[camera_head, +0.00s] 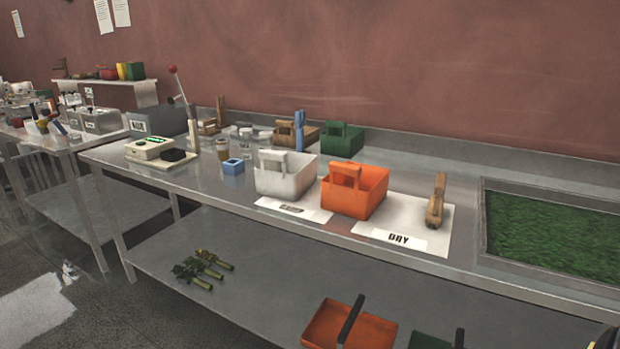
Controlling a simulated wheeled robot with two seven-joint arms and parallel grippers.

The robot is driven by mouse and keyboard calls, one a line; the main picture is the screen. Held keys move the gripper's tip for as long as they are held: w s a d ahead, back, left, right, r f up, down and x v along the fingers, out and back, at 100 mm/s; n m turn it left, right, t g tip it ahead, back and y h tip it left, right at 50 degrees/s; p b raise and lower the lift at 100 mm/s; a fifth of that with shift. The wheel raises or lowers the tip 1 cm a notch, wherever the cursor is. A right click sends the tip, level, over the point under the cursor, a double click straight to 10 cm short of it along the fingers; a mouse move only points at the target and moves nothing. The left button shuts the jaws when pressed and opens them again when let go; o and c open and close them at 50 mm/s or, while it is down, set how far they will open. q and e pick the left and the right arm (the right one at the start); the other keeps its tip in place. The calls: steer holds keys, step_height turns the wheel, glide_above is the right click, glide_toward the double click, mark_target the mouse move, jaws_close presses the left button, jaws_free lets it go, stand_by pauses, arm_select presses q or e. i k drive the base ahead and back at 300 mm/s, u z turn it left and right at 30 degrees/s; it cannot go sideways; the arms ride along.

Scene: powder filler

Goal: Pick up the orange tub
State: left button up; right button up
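An orange tub (367,201) with a raised handle stands upright on the steel counter, on the left part of a white sheet (440,245) labelled DRY. A white tub (276,184) of similar shape stands close to its left. A second orange tub or tray (325,328) with a dark handle sits on the lower shelf, cut off by the bottom edge.
A green tub (343,140) is behind. A green-filled basin (550,230) is set in the counter at right.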

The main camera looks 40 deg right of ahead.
mark_target(353, 189)
steer(key=z, duration=0.55)
steer(key=i, duration=1.3)
steer(key=z, duration=1.05)
